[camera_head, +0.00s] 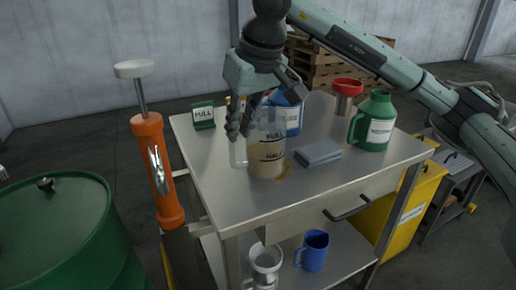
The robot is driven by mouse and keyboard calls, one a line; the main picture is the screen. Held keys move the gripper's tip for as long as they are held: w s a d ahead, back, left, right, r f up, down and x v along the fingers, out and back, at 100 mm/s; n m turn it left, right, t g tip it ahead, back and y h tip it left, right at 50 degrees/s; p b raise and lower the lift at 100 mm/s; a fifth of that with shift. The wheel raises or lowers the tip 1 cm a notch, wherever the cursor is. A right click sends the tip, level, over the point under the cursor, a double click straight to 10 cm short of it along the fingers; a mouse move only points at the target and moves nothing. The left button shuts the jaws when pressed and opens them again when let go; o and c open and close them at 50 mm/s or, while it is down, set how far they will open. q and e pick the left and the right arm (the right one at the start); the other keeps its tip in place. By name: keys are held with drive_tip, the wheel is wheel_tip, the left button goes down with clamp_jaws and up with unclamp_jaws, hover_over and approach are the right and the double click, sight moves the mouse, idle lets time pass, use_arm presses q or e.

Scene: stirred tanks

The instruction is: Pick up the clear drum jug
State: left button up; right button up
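The clear drum jug (267,150) stands upright on the metal table, left of its middle, with fill marks and cloudy tan contents in its lower part. Its clear handle (238,152) is on the left side. My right gripper (239,128) points down at the jug's upper left, with its dark fingers at the top of the handle. The fingers overlap the handle in the picture; I cannot tell whether they are closed on it. My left gripper is not in view.
A blue container (286,112) stands close behind the jug. A grey folded cloth (318,153), green jug (374,122), red-topped metal can (346,96) and FULL sign (204,115) share the table. An orange pump (157,170) and green drum (60,235) stand left.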

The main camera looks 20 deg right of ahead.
sight(233, 150)
drive_tip(key=x, duration=0.8)
drive_tip(key=shift+w+a+f, duration=0.1)
drive_tip(key=shift+w+f, duration=0.1)
drive_tip(key=shift+f, duration=0.15)
clamp_jaws()
